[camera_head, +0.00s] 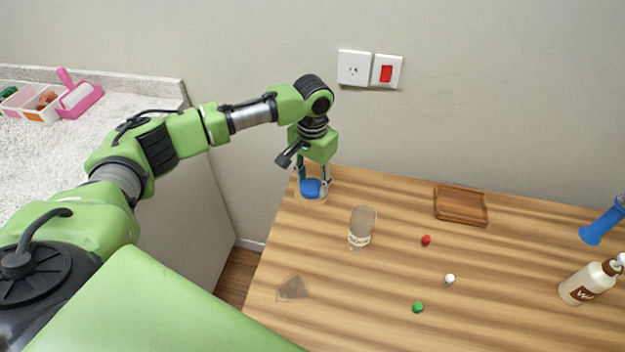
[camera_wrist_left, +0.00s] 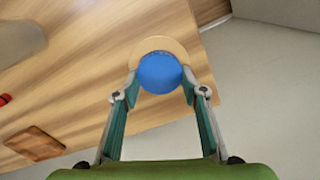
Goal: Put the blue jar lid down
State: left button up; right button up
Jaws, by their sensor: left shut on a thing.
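The blue jar lid (camera_head: 311,187) is between the fingers of my left gripper (camera_head: 312,184), near the back left corner of the wooden table (camera_head: 380,318). In the left wrist view, the left gripper (camera_wrist_left: 161,82) is shut on the sides of the lid (camera_wrist_left: 160,72). A pale round disc (camera_wrist_left: 164,43) shows behind the lid in that view; I cannot tell whether the lid touches it. The open clear glass jar (camera_head: 361,228) stands upright, right of and in front of the gripper. My right gripper is not in view.
A red ball (camera_head: 426,240), a white ball (camera_head: 449,279) and a green ball (camera_head: 418,307) lie on the table. A wooden tray (camera_head: 460,205) is at the back. The table's left edge is close to the gripper.

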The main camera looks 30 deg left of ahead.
aim_at(313, 185)
pick_arm(q)
jog(key=shift+f+p, duration=0.3)
jog(key=shift+f, duration=0.05)
jog(key=o, duration=1.4)
jog(key=shift+c, duration=0.2)
jog(key=shift+r+b, duration=0.35)
jog(key=shift+b, duration=0.1)
notch_tip(313, 185, up, 12)
